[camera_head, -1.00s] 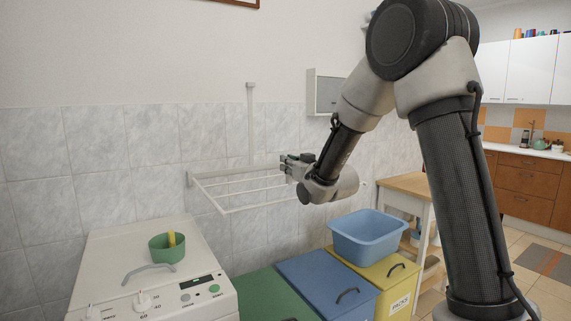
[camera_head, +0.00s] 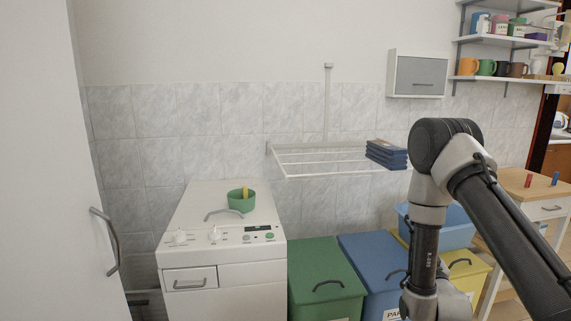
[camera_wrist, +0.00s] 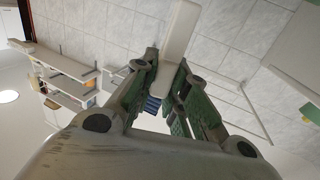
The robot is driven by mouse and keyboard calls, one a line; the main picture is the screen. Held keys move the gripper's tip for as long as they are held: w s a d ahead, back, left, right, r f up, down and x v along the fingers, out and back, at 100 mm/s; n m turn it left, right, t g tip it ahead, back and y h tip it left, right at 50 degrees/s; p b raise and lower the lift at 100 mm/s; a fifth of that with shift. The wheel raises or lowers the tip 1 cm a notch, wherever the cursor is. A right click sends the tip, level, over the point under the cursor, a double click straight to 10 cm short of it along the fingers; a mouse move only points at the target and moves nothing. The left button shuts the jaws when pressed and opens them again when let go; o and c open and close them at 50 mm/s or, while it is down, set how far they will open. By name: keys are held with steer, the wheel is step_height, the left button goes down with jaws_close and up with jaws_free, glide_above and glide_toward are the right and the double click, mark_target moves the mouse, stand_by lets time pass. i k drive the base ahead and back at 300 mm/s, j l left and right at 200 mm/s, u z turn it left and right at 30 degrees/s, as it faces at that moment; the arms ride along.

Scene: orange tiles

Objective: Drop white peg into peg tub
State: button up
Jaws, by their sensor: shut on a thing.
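A white peg (camera_wrist: 181,32) is held between the green-padded fingers of my gripper (camera_wrist: 168,66) in the wrist view. It sticks out past the fingertips toward the top of the picture. In the head view my arm bends down at the right, and the gripper and white peg are not visible there. The green peg tub (camera_head: 236,203) stands on top of the white washing machine at left of centre. A yellow peg (camera_head: 245,191) stands up inside it. The rest of the tub's inside is hidden by its wall.
Green (camera_head: 322,262) and blue (camera_head: 372,250) lidded bins stand right of the washing machine (camera_head: 225,255). A wall drying rack (camera_head: 320,160) carries folded blue cloth (camera_head: 387,152). A tall white door (camera_head: 40,170) stands at left. Red (camera_head: 528,180) and blue (camera_head: 555,178) pegs stand on a wooden table.

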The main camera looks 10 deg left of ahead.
mark_target(245, 209)
steer(key=l+u, duration=0.25)
steer(key=u, duration=0.2)
steer(key=k+l+u, duration=0.1)
steer(key=l+u, duration=0.15)
steer(key=u, duration=0.15)
